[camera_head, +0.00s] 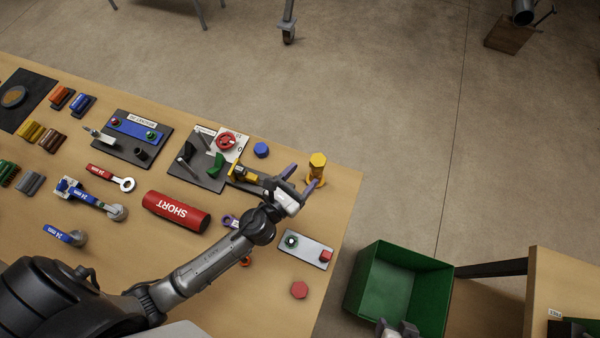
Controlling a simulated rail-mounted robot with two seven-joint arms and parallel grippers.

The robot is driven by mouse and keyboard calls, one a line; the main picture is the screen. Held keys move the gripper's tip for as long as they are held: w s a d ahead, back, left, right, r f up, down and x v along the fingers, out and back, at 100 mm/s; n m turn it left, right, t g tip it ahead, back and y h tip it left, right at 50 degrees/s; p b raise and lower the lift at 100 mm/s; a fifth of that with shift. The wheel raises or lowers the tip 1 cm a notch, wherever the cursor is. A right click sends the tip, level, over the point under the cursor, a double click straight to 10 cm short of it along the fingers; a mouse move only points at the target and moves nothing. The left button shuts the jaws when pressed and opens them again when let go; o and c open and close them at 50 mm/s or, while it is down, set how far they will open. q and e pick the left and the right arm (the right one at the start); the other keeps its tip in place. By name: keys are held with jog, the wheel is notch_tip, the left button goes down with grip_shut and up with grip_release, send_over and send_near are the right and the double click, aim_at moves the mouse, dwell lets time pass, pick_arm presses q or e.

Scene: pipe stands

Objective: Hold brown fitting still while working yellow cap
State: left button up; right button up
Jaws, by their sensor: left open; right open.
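A yellow cap (318,159) with a hexagonal top stands upright near the table's right end. It sits on a fitting (315,181) of orange-brown tone; where one ends and the other begins is hard to tell. My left gripper (299,182) is open, its fingers pointing toward this upright piece from the lower left. Whether a finger touches it cannot be told. My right gripper (397,327) shows only in part at the bottom edge, in front of the green bin, apart from the table and open.
The wooden table (110,270) holds a red cylinder (176,211), several wrenches, a dark board (202,164) with a red wheel, and a grey plate (305,250). A red hexagonal piece (299,290) lies near the front right. A green bin (400,288) stands right of the table; floor beyond is open.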

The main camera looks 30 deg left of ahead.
aim_at(313, 169)
pick_arm(q)
jog(key=w+f, duration=0.2)
jog(key=w, duration=0.1)
jog(key=w+f, duration=0.1)
jog(key=w, duration=0.1)
jog(key=shift+w+d, duration=0.25)
jog(key=shift+d, duration=0.15)
jog(key=shift+w+d+f, duration=0.15)
jog(key=shift+w, duration=0.8)
pick_arm(e)
jog(key=shift+d+f, duration=0.1)
jog(key=shift+f, duration=0.5)
pick_arm(q)
jog(key=c, duration=0.7)
jog(key=o, duration=0.7)
pick_arm(e)
jog(key=shift+d, duration=0.1)
pick_arm(q)
jog(key=shift+s, duration=0.15)
